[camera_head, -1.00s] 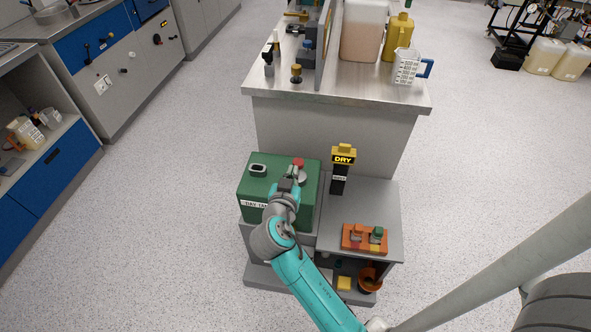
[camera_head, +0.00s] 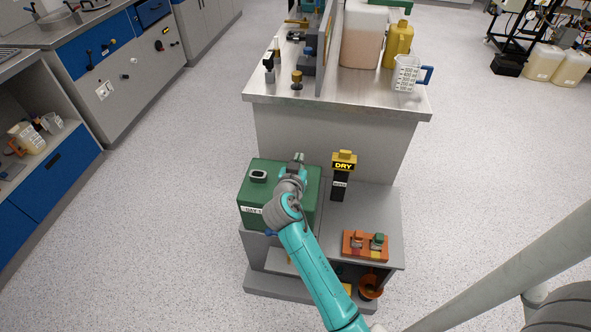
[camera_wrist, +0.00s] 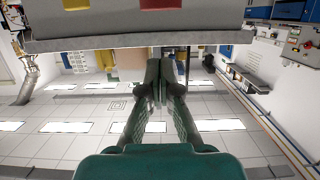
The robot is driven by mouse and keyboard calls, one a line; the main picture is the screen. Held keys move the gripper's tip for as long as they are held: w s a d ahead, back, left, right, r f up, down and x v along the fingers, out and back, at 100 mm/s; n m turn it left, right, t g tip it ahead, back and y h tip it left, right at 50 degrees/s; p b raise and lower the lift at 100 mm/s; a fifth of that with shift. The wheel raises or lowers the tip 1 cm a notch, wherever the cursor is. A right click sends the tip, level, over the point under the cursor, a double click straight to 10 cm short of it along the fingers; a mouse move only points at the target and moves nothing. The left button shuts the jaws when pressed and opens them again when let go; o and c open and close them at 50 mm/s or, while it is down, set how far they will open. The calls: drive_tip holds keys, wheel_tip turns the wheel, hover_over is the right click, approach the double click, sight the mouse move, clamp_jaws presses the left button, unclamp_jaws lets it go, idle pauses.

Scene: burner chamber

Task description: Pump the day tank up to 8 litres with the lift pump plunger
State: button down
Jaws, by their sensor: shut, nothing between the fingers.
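The day tank (camera_head: 252,195) is a green box on a low grey stand in the head view, with a partly covered white label on its front. A white-rimmed opening (camera_head: 258,175) is on its top at the left. My gripper (camera_head: 297,158) is over the back right part of the tank, shut and empty. My wrist and arm cover much of the tank's front and top. The lift pump plunger is not clearly visible. The wrist view shows the two fingers (camera_wrist: 160,78) together with nothing between them.
A black post with a yellow DRY sign (camera_head: 343,166) stands right of the tank. An orange block with small parts (camera_head: 365,246) lies on the grey shelf. Behind is a steel-topped bench (camera_head: 350,94) with a measuring jug (camera_head: 405,73) and a yellow can (camera_head: 396,45).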

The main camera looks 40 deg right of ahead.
drive_tip(key=shift+w+d+f, duration=0.1)
drive_tip(key=shift+f, duration=0.95)
drive_tip(key=shift+w+d+f, duration=0.1)
drive_tip(key=shift+f, duration=0.95)
drive_tip(key=shift+s+f, duration=0.1)
drive_tip(key=shift+f, duration=2.35)
